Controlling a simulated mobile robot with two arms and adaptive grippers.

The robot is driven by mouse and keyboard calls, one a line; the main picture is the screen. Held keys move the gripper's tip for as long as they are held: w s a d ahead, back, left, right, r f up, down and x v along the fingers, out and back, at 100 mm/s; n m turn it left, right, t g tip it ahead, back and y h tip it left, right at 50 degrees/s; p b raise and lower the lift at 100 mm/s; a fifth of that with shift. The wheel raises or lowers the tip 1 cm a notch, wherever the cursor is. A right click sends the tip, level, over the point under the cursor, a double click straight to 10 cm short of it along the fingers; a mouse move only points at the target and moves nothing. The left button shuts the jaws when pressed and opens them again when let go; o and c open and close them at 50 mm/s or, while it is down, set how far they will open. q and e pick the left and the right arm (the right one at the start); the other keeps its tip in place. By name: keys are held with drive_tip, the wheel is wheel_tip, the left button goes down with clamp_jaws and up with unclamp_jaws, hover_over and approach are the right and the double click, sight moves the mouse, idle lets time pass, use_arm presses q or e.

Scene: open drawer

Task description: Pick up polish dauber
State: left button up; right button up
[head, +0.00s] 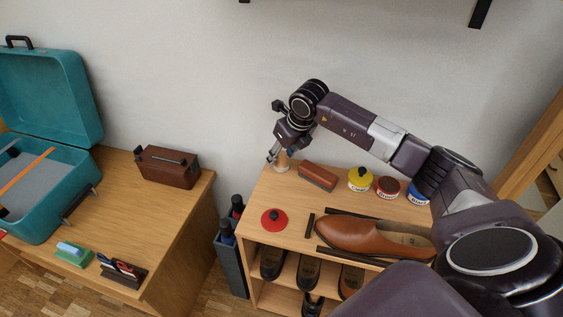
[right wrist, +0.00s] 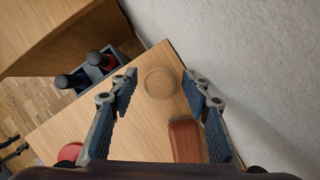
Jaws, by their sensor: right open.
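The polish dauber looks to be the small round wooden piece (right wrist: 160,83) near the back left corner of the shelf top, seen from above in the right wrist view. In the head view it shows as a small wooden knob on a pale base (head: 283,164), partly behind my gripper. My right gripper (head: 273,157) is open above it and points down. In the right wrist view its two fingers (right wrist: 161,82) stand on either side of the dauber with gaps. I cannot tell the height left between them. My left gripper is not in view.
A brown brush (head: 318,177) lies close to the right of the dauber. Polish tins (head: 388,188), a brown shoe (head: 375,238) and a red lid-like disc (head: 274,220) share the shelf top (head: 290,205). The wall rises close behind. A desk with a teal case (head: 50,180) stands left.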

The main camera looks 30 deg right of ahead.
sight(281, 154)
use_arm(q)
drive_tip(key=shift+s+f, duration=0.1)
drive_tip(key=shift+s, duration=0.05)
use_arm(e)
clamp_jaws()
drive_tip(key=shift+r, duration=0.2)
drive_tip(key=shift+s+a+r, duration=0.1)
drive_tip(key=shift+a+r, duration=0.05)
drive_tip(key=shift+r, duration=0.05)
wheel_tip(281, 154, up, 7)
drive_tip(key=shift+p, duration=0.35)
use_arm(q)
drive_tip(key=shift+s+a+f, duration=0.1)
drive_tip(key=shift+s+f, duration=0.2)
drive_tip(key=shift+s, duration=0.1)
use_arm(e)
drive_tip(key=s+a, duration=1.2)
drive_tip(key=a, duration=0.3)
drive_tip(key=shift+s+f, duration=0.35)
drive_tip(key=shift+s, duration=0.05)
